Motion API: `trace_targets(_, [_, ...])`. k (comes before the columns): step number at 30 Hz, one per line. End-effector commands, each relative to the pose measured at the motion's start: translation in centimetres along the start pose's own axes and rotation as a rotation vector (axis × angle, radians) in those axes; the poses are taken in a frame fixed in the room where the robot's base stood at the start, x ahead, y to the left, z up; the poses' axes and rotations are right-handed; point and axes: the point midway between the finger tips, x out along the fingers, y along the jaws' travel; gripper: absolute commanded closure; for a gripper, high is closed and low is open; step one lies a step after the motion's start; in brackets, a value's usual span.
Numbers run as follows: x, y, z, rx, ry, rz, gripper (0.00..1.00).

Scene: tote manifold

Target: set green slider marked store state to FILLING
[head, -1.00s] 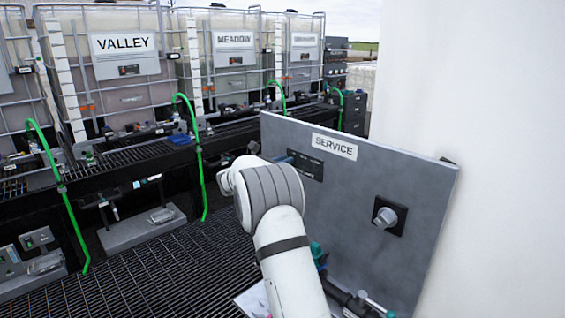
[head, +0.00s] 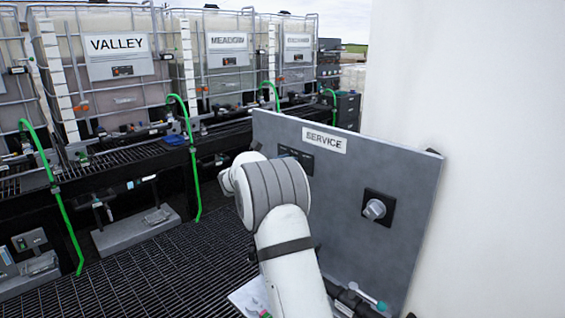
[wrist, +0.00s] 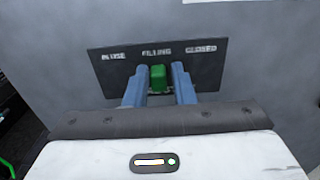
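The green slider (wrist: 158,77) sits on a dark plate (wrist: 206,72) in the wrist view. The plate has white labels: a blurred one like PAUSE at left, FILLING in the middle and CLOSED at right. The slider stands just below the FILLING label (wrist: 156,52). My gripper (wrist: 159,76) has its two blue fingers on either side of the slider, with narrow gaps showing beside it. In the head view the plate (head: 308,164) is partly hidden behind my arm, and the slider and fingers are not visible there.
The plate is on a grey panel marked SERVICE (head: 325,141), which also carries a round knob (head: 375,209). A large white surface (head: 470,120) is close at right. Tanks marked VALLEY (head: 118,44) and MEADOW (head: 230,41), with green hoses, stand behind at left.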

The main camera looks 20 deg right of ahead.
Motion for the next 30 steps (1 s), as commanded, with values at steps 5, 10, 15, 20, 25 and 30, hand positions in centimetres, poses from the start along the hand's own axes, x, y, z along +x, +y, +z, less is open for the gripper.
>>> trace_targets(5, [-0.1, 0.1, 0.0, 0.0, 0.0, 0.002, 0.63])
trace_targets(10, [-0.1, 0.1, 0.0, 0.001, 0.0, 0.002, 0.62])
trace_targets(15, [-0.9, 0.1, -0.1, 0.001, 0.0, 0.004, 0.62])
trace_targets(20, [-3.5, 0.1, -0.2, 0.001, -0.001, 0.005, 0.62])
trace_targets(25, [-6.3, 0.1, -0.2, 0.001, 0.0, 0.005, 0.62])
trace_targets(30, [-7.8, 0.1, -0.1, 0.001, -0.001, 0.004, 0.62])
